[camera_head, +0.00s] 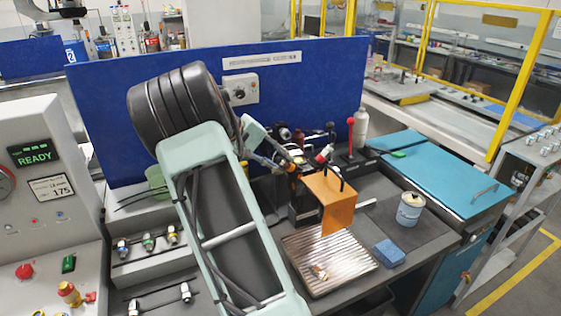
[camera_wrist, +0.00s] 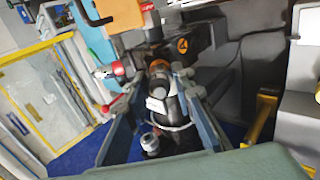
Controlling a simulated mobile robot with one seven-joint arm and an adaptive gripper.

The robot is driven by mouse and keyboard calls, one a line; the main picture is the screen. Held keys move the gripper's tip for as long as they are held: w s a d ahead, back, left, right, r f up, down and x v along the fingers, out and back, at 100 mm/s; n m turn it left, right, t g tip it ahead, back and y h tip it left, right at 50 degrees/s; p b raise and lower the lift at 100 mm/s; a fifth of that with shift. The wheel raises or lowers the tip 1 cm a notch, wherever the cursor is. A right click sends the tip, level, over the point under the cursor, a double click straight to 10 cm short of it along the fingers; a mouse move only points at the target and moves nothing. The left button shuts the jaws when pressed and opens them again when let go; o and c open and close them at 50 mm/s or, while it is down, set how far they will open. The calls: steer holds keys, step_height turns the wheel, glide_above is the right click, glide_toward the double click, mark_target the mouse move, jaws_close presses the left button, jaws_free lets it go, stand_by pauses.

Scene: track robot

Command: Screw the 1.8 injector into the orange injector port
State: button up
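My gripper shows in the wrist view (camera_wrist: 160,80), with its two blue-grey fingers on either side of a dark cylindrical part (camera_wrist: 168,108) that bears a white label. The label is too small to read, so I cannot tell whether this is the 1.8 injector. Contact between the fingers and the part is not clear. An orange ring (camera_wrist: 158,65) shows just beyond the fingertips, in line with the dark part, and may be the orange port. In the head view my gripper (camera_head: 282,155) is beside the fixture behind the orange cover (camera_head: 330,200), and its tips are partly hidden.
Two rows of metal fittings (camera_head: 147,241) stand at lower left. A ribbed tray (camera_head: 350,258) holds a small metal part (camera_head: 319,271). A blue block (camera_head: 389,253), a tin (camera_head: 409,210) and a red-knobbed lever (camera_head: 350,135) stand right. A blue panel (camera_head: 310,85) closes off the back.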

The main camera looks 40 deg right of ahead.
jaws_close()
steer(key=shift+f+b, duration=0.1)
steer(key=shift+b, duration=0.2)
steer(key=shift+m+b, duration=0.3)
steer(key=shift+m, duration=0.1)
steer(key=m+b, duration=0.8)
steer(key=shift+m+b, duration=1.3)
steer(key=shift+m, duration=0.3)
steer(key=o, duration=0.9)
jaws_free()
steer(key=shift+o, duration=0.2)
